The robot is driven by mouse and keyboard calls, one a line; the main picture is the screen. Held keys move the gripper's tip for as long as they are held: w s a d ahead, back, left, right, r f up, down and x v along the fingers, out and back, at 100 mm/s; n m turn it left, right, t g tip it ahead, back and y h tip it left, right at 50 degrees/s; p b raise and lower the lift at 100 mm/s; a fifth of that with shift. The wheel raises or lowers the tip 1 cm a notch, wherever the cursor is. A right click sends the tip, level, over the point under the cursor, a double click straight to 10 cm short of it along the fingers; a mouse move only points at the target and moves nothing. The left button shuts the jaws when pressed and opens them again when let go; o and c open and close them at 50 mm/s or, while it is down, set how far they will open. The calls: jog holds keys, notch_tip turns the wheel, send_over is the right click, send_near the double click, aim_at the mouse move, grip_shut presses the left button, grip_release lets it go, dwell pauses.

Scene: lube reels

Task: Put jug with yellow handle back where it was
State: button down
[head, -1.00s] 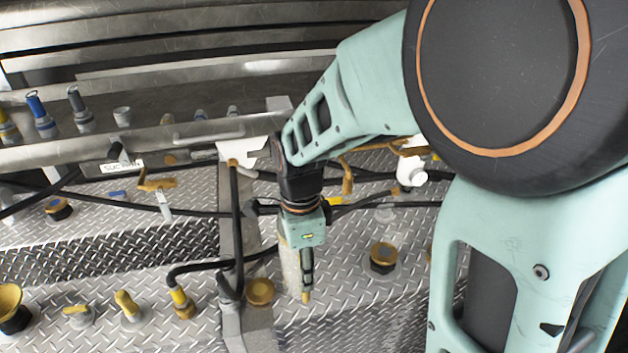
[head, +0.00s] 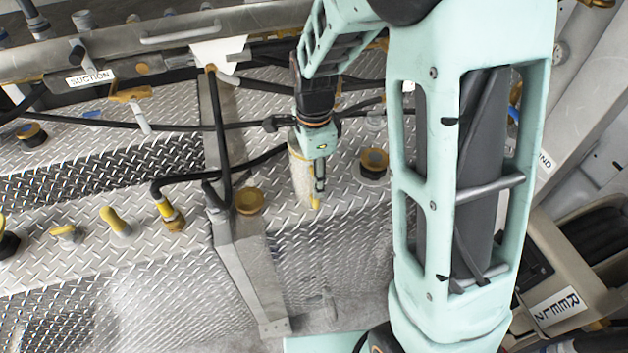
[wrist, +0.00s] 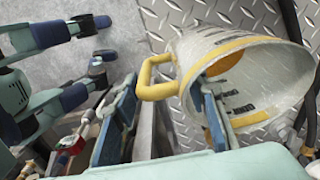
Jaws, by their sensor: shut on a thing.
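The jug with the yellow handle (wrist: 245,75) is pale and see-through, with a yellow rim. In the wrist view it lies tilted with its mouth toward the camera, and its yellow handle (wrist: 147,77) points left. One blue finger is inside the mouth and the other is outside, left of the handle. In the head view my gripper (head: 319,188) is at the right side of the jug (head: 299,172), which shows against the metal tread plate. Whether its base touches the plate is unclear.
Black hoses (head: 215,165) run behind and left. Several yellow valve handles (head: 115,221) stand further left. The front plate is clear.

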jog(key=shift+f, duration=0.1)
jog(key=c, duration=1.2)
grip_release()
notch_tip(320, 180, up, 12)
jog(key=shift+r, duration=0.2)
